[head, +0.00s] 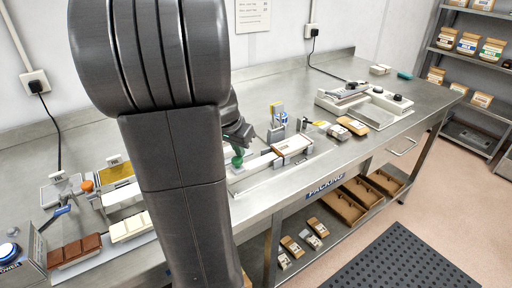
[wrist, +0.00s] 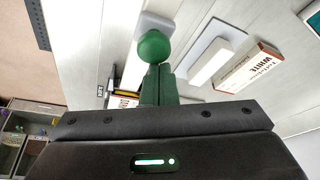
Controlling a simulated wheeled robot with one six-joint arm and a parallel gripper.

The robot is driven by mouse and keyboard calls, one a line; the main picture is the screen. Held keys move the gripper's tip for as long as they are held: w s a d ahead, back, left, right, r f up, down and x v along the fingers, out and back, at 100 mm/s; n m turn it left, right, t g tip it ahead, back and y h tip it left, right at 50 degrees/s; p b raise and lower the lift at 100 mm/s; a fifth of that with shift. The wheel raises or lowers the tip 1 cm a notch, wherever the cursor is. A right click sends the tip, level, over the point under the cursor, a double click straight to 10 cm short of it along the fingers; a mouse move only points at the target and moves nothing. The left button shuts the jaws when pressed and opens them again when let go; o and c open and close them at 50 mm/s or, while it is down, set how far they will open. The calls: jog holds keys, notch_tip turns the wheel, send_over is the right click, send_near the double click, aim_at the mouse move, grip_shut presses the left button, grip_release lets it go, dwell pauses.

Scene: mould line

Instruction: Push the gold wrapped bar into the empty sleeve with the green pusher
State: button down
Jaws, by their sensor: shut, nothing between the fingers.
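The green pusher's round knob (head: 237,160) shows just right of my arm in the head view, at the left end of a pale channel (head: 258,176). In the wrist view the green knob (wrist: 153,46) lies just beyond my gripper's (wrist: 160,70) fingertips. The gripper is shut with nothing between its fingers; I cannot tell whether it touches the knob. A white sleeve with brown edges (head: 292,144) lies at the channel's right end. A printed carton reading "WHITE" (wrist: 250,68) shows in the wrist view. I cannot make out the gold wrapped bar; my arm hides part of the bench.
A gold sheet (head: 118,172), white bar (head: 131,227) and brown bar (head: 75,251) lie at left. A blue-topped device (head: 282,119) stands behind the sleeve. A white machine (head: 364,104) stands further right.

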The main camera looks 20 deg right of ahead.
jog(key=a, duration=0.1)
jog(key=s+a, duration=0.1)
jog(key=a, duration=0.1)
jog(key=shift+s+b, duration=0.1)
jog(key=shift+b, duration=0.2)
jog(key=v, duration=1.3)
jog(key=shift+r+p, duration=0.35)
jog(key=shift+p, duration=0.1)
jog(key=shift+s+a, duration=0.1)
